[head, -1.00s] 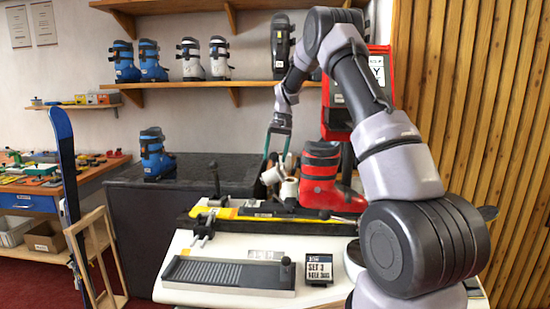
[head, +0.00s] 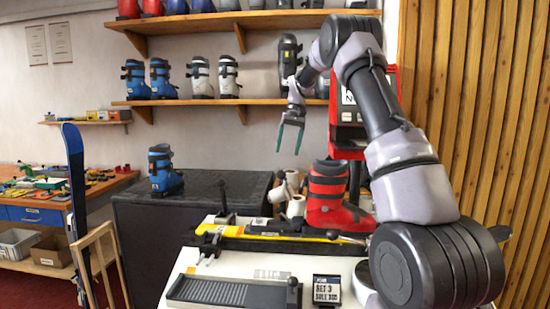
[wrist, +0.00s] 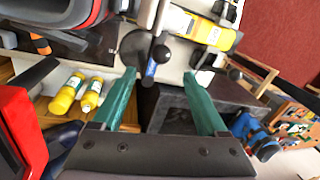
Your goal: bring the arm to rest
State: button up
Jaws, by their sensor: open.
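My gripper (head: 290,138) hangs with its green fingers pointing down, in the air above the back of the white bench (head: 215,262). Its fingers are apart and nothing is between them. The red boot (head: 330,200) stands on the bench below and to the right of it, apart from the fingers. In the wrist view the gripper (wrist: 165,85) shows its two green fingers spread wide. Below them lies the bench with a yellow bar (wrist: 205,28) and a dark round part with a black knob (wrist: 160,54).
A dark cabinet (head: 140,225) with a blue boot (head: 163,170) stands left of the bench. Shelves (head: 190,102) with several boots hang behind the arm. Yellow bottles (wrist: 68,95) show in the wrist view.

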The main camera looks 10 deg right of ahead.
jog(key=s+a+r+m+t, duration=0.1)
jog(key=s+r+t, duration=0.1)
jog(key=s+r, duration=0.65)
jog(key=s+r+t, duration=0.1)
jog(key=s+r, duration=0.4)
jog(key=s, duration=0.6)
jog(key=s+f+m+t, duration=0.1)
jog(key=s+t, duration=0.1)
jog(key=s, duration=0.9)
jog(key=s+f+m+t, duration=0.1)
jog(key=s+f+t, duration=0.1)
jog(key=s, duration=0.9)
jog(key=shift+s+a+f, duration=0.2)
jog(key=shift+a+f, duration=0.1)
jog(key=shift+a, duration=0.05)
